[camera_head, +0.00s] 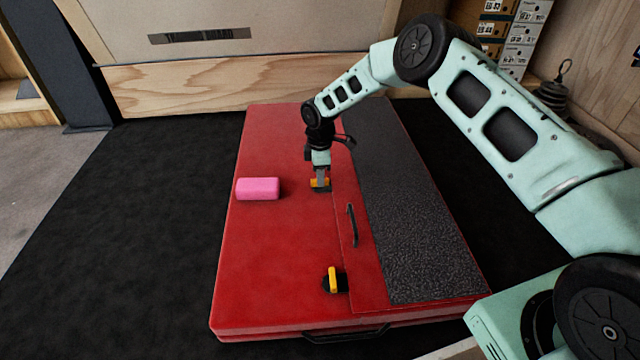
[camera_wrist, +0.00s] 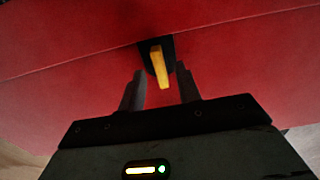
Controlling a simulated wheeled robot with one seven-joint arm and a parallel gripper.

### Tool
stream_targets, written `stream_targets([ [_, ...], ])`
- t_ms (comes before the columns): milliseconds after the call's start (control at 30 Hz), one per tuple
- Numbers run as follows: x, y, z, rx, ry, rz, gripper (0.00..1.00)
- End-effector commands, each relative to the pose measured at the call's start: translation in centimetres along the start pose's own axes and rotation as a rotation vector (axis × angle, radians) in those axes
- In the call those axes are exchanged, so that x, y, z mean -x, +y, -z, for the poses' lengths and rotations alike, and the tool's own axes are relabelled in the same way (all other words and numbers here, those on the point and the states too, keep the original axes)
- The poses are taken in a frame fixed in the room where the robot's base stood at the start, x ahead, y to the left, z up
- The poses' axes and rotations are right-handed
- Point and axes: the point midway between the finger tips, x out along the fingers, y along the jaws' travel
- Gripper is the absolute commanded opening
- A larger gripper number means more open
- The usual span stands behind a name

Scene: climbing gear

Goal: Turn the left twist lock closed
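A red case (camera_head: 285,240) lies on the dark floor mat, with two yellow twist locks on its top. The far twist lock (camera_head: 314,184) is partly hidden by my gripper (camera_head: 320,188) in the head view. The wrist view shows its yellow knob (camera_wrist: 160,66) on a black base, slightly tilted. My gripper (camera_wrist: 160,88) is open, with one finger on each side of the knob's near end. I cannot tell whether they touch it. The near twist lock (camera_head: 334,280) has its yellow knob pointing roughly along the case's length.
A pink block (camera_head: 257,189) lies on the case, left of my gripper. A dark handle (camera_head: 351,225) stands on the panel edge, beside a grey rough strip (camera_head: 405,220). A carry handle (camera_head: 345,333) is on the case's near side. Stacked boxes (camera_head: 510,35) stand back right.

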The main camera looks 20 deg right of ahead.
Motion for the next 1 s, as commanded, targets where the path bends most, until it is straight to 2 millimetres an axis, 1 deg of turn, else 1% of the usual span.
stream_targets([
  [33,-0.80,0.01,-0.01,0.000,0.000,0.000,0.34],
  [100,-1.13,0.03,-0.01,0.000,0.000,-0.001,0.34],
  [433,-1.28,0.03,-0.01,0.000,0.000,-0.001,0.34],
  [467,-1.28,0.03,-0.01,0.000,0.000,-0.001,0.31],
  [500,-1.28,0.03,-0.01,0.000,0.000,-0.001,0.20],
  [567,-1.28,0.02,0.00,0.000,0.000,-0.001,0.03],
  [600,-1.28,0.03,0.00,0.000,0.000,-0.001,0.00],
  [867,-1.21,0.03,0.01,-0.009,0.000,-0.001,0.00],
  [1000,-1.06,0.03,0.02,-0.046,0.000,-0.001,0.00],
])
